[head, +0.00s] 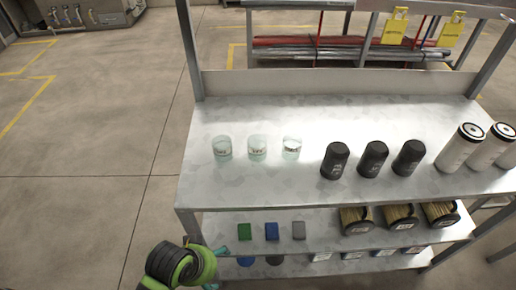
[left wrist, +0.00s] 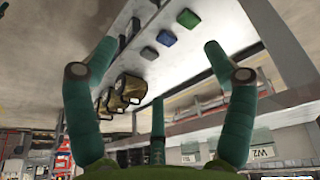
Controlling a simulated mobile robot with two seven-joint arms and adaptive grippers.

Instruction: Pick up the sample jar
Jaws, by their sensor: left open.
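Three clear glass sample jars with white labels stand in a row on the top shelf, left of centre: a left jar (head: 222,148), a middle jar (head: 257,148) and a right jar (head: 291,148). I cannot tell which one the task means. My left gripper (head: 215,268) is low at the shelf's front left corner, below the top surface and apart from the jars. In the left wrist view its teal fingers (left wrist: 158,62) are spread and empty. No jar can be made out in that view. My right gripper is not in view.
The metal shelf unit (head: 215,183) also holds black canisters (head: 373,160) and white filters (head: 460,148) at the right of its top. Green (head: 244,231), blue (head: 271,231) and grey blocks sit on the shelf below. Floor is free on the left.

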